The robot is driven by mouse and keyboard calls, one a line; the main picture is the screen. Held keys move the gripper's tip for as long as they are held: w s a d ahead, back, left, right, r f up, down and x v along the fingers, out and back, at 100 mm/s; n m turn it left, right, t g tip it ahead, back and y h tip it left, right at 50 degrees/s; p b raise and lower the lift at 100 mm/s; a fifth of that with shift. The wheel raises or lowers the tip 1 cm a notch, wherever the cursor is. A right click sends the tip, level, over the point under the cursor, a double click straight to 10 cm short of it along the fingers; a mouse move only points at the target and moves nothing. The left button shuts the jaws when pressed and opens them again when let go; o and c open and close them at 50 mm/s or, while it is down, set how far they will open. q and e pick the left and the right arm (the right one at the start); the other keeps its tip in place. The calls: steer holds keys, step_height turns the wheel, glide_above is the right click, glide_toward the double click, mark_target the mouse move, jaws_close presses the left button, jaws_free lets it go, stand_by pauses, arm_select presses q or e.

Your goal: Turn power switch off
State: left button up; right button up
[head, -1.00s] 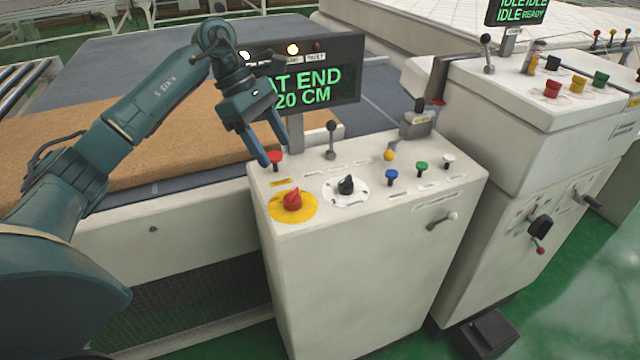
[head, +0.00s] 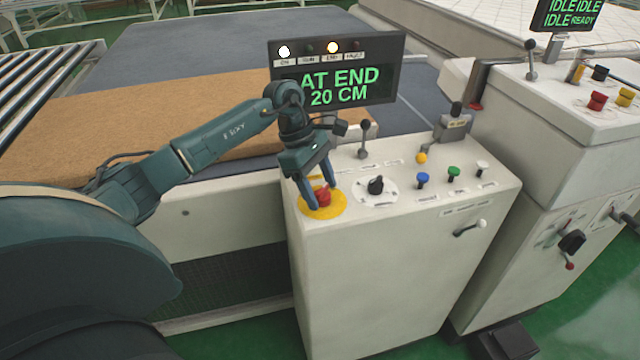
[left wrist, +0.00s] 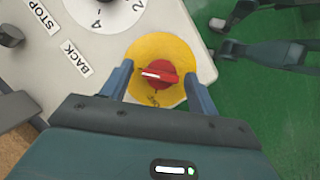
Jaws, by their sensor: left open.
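The power switch, a red rotary knob (head: 322,196) on a round yellow plate (head: 335,210), sits at the left front corner of the white control console's top (head: 400,225). In the left wrist view the red knob (left wrist: 160,73) lies between the two fingers, its white-marked handle lying roughly across the picture. The yellow plate (left wrist: 160,47) surrounds it. My left gripper (head: 322,196) points down over the switch with its fingers open, one on each side of the knob. I cannot tell whether they touch it.
Beside the switch are a black selector knob (head: 376,185), a black-topped lever (head: 364,140), and blue (head: 422,179), green (head: 453,173) and yellow (head: 422,158) buttons. The display (head: 338,70) reading "AT END 20 CM" stands behind. A second console (head: 560,110) is at right.

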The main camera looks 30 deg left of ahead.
arm_select(q)
steer(key=shift+f, duration=0.1)
steer(key=shift+c, duration=0.3)
steer(key=c, duration=0.9)
steer(key=shift+c, duration=0.2)
